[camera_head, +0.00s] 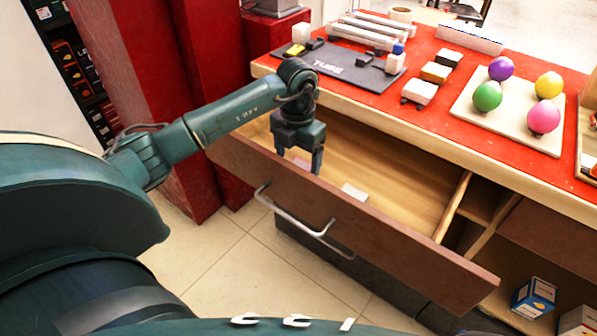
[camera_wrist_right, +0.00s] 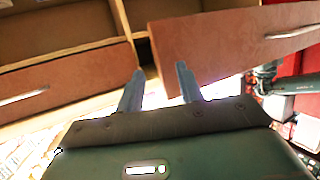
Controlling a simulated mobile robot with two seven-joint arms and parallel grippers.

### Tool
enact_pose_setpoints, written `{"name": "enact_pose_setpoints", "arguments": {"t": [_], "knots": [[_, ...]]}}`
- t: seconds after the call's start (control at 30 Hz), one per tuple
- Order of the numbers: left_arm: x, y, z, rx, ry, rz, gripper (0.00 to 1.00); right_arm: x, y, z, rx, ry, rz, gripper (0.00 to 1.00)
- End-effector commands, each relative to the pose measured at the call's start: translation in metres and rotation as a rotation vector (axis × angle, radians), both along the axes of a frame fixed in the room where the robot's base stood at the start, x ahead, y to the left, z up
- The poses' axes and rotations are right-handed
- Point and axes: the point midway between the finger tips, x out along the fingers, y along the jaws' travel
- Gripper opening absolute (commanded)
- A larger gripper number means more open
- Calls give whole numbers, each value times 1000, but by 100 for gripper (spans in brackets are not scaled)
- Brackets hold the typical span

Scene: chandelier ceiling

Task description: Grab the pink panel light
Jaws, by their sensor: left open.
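The pink panel light (camera_head: 544,118) is a round pink bulb at the right of the head view. It stands on a pale board (camera_head: 508,121) on the red counter, beside a purple, a green and a yellow one. My left gripper (camera_head: 301,168) points down over the open drawer, just behind its front panel, far left of the pink light. It is open, with nothing visibly held. My right gripper (camera_wrist_right: 155,70) shows only in the right wrist view, its two fingers apart and empty, near drawer fronts. The pink light is not visible there.
The open drawer (camera_head: 395,240) juts out below the red counter (camera_head: 440,125) and holds a small white block (camera_head: 355,192). A dark mat (camera_head: 330,70) with small parts lies left on the counter. A blue box (camera_head: 534,297) stands in a low shelf.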

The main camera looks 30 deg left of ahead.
Motion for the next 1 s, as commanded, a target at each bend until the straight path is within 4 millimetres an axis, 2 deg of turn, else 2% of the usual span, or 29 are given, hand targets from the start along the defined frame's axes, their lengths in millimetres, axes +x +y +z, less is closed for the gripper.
{"name": "enact_pose_setpoints", "arguments": {"t": [0.03, 0.13, 0.37, 0.9, 1.0], "knots": [[0, 0, -12, -2, 3, -1, 80, 0, 1, -4, -4, 2, 3, 36], [0, 0, -22, -1, 2, -1, 80, 1, 2, -8, -12, 8, 8, 36], [0, 0, -24, 0, -1, -1, 80, 1, 2, -7, -18, 8, 12, 36], [0, 0, -24, 0, -1, -1, 37, 1, 2, -6, -16, 4, 13, 36], [0, 0, -23, 0, -1, -1, 31, 2, 2, -6, -16, 4, 13, 36]]}}
